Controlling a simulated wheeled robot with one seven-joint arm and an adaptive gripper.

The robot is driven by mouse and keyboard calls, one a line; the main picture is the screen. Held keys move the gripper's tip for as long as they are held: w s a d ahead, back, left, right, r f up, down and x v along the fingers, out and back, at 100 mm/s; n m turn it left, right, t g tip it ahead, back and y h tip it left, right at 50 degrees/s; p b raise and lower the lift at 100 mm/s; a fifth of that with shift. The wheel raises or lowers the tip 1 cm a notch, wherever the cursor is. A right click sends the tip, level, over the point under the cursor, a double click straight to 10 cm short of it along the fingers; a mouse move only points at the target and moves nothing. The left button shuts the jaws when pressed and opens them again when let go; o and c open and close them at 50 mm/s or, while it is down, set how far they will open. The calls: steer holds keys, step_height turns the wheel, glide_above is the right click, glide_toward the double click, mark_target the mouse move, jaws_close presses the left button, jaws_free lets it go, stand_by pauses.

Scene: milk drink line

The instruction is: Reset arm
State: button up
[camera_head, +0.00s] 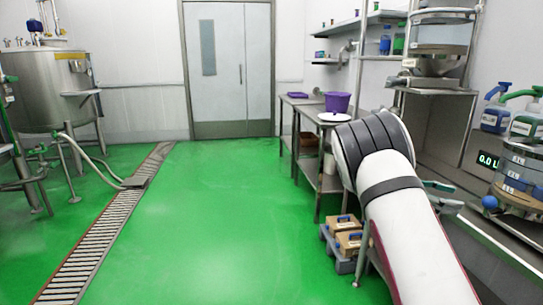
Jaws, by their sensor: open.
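My arm rises from the lower right of the head view, a white link with a black ribbed joint at its upper end. It stands in front of the steel benches on the right and hides part of them. My gripper does not show in this view, so I cannot see what is near it.
A steel tank (45,88) with pipes and hoses stands at left, near a floor drain grate (92,240). Green floor (200,225) lies clear toward the closed door (228,70). At right are a purple bucket (338,102), floor boxes (347,240) and jugs (497,108).

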steer(key=s+a+r+m+t+y, duration=0.35)
steer(key=s+a+y, duration=0.25)
steer(key=s+a, duration=0.7)
steer(key=s+a+r+m+t+y, duration=0.25)
steer(key=s+a+m+y, duration=0.55)
steer(key=s, duration=0.9)
steer(key=s+a+f+t+y, duration=0.1)
steer(key=s+a+f+t, duration=0.15)
steer(key=s+a, duration=0.75)
step_height(320, 180, up, 17)
steer(key=n+t+p, duration=0.1)
steer(key=t+p, duration=0.1)
steer(key=p, duration=1.4)
steer(key=shift+w+r, duration=0.15)
steer(key=shift+w, duration=0.2)
steer(key=shift+t, duration=0.25)
